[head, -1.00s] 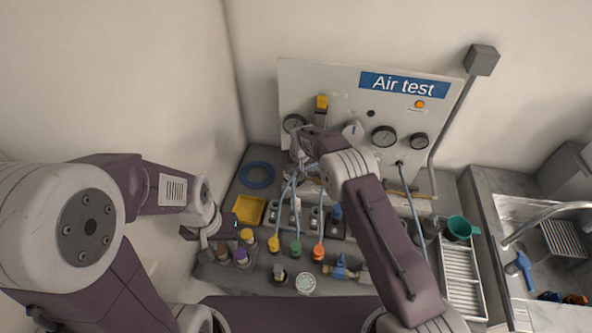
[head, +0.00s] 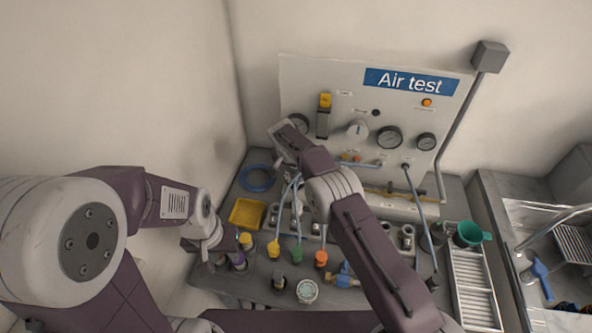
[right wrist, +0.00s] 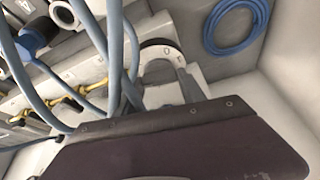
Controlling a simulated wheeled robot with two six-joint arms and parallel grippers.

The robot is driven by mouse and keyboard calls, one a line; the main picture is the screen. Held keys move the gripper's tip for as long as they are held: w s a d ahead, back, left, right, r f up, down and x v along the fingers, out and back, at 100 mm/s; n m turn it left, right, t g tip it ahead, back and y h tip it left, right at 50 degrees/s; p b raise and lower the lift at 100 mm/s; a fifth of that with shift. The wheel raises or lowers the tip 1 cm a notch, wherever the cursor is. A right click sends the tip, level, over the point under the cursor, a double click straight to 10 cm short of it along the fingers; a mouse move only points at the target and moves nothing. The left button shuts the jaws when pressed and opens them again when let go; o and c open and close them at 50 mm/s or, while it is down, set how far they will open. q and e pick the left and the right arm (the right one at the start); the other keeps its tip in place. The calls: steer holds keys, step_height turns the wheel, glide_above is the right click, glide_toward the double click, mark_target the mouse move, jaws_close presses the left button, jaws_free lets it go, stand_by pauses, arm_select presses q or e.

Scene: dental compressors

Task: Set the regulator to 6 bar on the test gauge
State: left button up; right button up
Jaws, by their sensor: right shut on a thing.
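The Air test panel (head: 350,85) stands at the back of the bench. It carries a dark-rimmed gauge (head: 298,122) at left and two more, a larger gauge (head: 389,138) and a smaller gauge (head: 426,141), at right. Their needles are too small to read. A pale knob (head: 357,129) sits between them; which part is the regulator I cannot tell. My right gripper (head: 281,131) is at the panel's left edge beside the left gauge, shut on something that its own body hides. My left gripper (head: 206,250) hangs low at left by the capped bottles; its jaws are unclear.
Blue hoses (head: 298,190) run from the bench fittings near my right arm. A coiled blue hose (head: 257,178) and a yellow tray (head: 247,213) lie at left. A green cup (head: 470,234), a white rack (head: 471,285) and a sink (head: 540,215) are at right.

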stand_by(0.4)
steer(key=o, duration=1.4)
steer(key=shift+c, duration=0.2)
steer(key=b+v, duration=0.2)
steer(key=v, duration=0.7)
